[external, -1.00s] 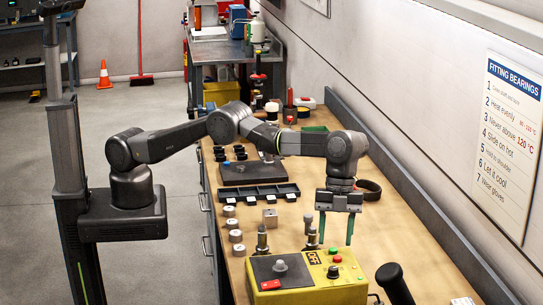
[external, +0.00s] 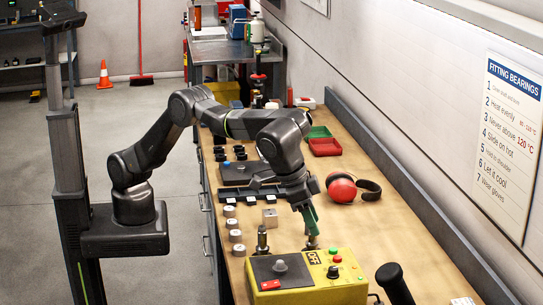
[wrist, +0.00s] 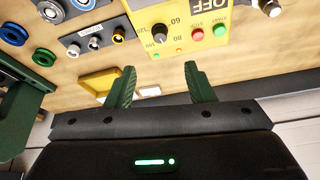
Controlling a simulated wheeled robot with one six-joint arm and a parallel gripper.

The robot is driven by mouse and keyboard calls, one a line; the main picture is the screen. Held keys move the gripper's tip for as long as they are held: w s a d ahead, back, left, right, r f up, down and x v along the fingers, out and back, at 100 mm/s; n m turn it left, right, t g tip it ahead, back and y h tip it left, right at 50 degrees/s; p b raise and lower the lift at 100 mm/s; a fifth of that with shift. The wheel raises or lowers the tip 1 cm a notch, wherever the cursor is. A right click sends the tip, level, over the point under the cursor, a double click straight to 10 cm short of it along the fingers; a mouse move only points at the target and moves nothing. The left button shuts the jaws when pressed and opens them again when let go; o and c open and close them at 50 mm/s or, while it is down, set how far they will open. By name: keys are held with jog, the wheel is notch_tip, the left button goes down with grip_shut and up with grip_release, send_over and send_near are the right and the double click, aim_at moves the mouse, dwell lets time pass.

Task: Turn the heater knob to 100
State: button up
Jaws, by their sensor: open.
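The heater (external: 348,287) is a yellow box at the front of the bench, with a dark top plate and a small display reading OFF. Its black knob (external: 333,272) sits on the yellow panel near a red and a green button. In the wrist view the knob (wrist: 160,33) shows beside printed numbers such as 60 and 80; its exact setting is too small to tell. My gripper (external: 311,222) is above the bench, behind the heater. In the wrist view its green fingers (wrist: 158,76) are apart and empty, with the knob beyond the tips, roughly in line with the gap.
Metal posts (external: 262,241) stand close behind the heater. Silver rings (external: 236,236) line the left bench edge. Red earmuffs (external: 342,188) and a red bin (external: 324,147) lie farther back. A black handle (external: 394,284) rises right of the heater. A yellow tray (wrist: 100,84) shows in the wrist view.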

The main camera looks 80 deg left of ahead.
aim_at(333, 268)
jog(key=p+x, duration=0.2)
jog(key=x, duration=1.1)
jog(key=shift+w+f, duration=0.1)
jog(key=shift+f, duration=0.25)
jog(key=c, duration=1)
